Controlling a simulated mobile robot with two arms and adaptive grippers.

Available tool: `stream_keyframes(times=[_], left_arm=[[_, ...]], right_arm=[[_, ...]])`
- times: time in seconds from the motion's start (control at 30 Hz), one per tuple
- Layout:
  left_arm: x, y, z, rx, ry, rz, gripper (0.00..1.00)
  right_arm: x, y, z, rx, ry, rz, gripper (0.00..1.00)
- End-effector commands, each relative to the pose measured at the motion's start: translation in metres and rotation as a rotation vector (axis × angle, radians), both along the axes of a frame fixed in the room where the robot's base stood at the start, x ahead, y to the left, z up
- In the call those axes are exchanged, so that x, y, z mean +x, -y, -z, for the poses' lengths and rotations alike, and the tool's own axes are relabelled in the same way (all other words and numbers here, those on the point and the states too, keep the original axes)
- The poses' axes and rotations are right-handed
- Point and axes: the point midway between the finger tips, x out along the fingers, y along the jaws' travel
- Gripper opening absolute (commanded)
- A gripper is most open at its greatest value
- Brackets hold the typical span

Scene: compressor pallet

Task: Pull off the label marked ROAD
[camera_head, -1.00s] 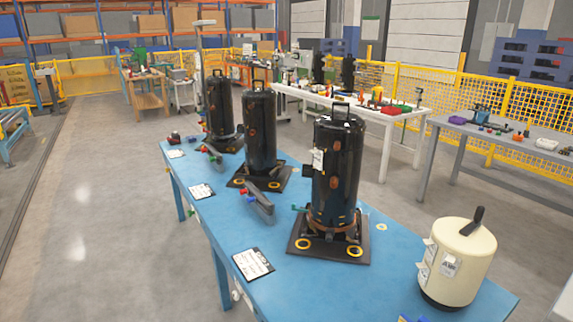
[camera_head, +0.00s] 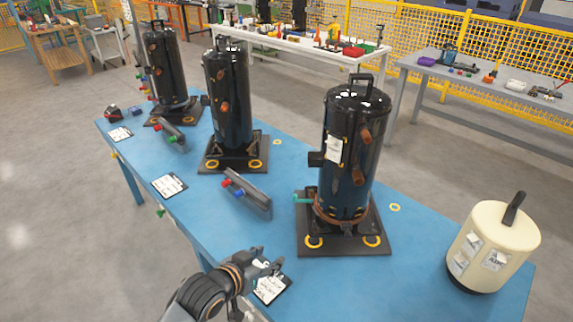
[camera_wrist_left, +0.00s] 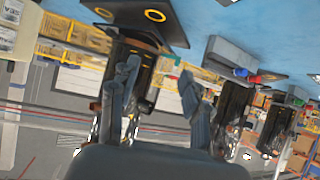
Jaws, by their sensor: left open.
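Several white labels are stuck on the cream tank (camera_head: 513,238) at the right end of the blue table; one label (camera_head: 494,260) faces forward. Another white label (camera_head: 334,149) hangs on the nearest black compressor (camera_head: 356,115). I cannot read ROAD on any of them. My left gripper (camera_head: 264,265) is open and empty over the table's near edge, in front of the nearest compressor and well left of the tank. Its two open fingers (camera_wrist_left: 160,85) also show in the left wrist view, where the scene appears upside down. My right gripper is not in view.
Two more black compressors (camera_head: 228,95) (camera_head: 166,65) stand farther left on dark base plates. Grey tools (camera_head: 248,195) and clipboards (camera_head: 168,186) lie along the blue table (camera_head: 420,275). Bare tabletop lies between the nearest compressor and the tank.

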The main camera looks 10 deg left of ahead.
Motion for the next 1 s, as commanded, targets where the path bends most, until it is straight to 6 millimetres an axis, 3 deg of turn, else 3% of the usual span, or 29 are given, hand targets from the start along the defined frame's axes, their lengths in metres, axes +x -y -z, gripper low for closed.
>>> stream_keyframes(times=[0.03, 0.2, 0.3, 0.4, 0.67, 1.0], left_arm=[[0.023, 0.006, -0.031, -0.023, 0.086, 0.031, 0.47], [0.071, 0.027, -0.124, -0.138, 0.323, 0.133, 0.47], [0.085, 0.033, -0.166, -0.189, 0.418, 0.179, 0.47], [0.091, 0.035, -0.191, -0.222, 0.471, 0.206, 0.47], [0.109, 0.047, -0.205, -0.245, 0.497, 0.218, 0.47], [0.162, 0.087, -0.206, -0.242, 0.497, 0.218, 0.47]], right_arm=[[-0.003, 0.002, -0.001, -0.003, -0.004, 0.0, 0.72], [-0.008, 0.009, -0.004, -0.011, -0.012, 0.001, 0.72], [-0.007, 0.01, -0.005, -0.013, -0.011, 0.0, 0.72], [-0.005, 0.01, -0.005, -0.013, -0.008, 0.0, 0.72], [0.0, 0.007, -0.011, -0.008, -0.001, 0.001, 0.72], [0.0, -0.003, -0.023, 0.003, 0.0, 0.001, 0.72]])
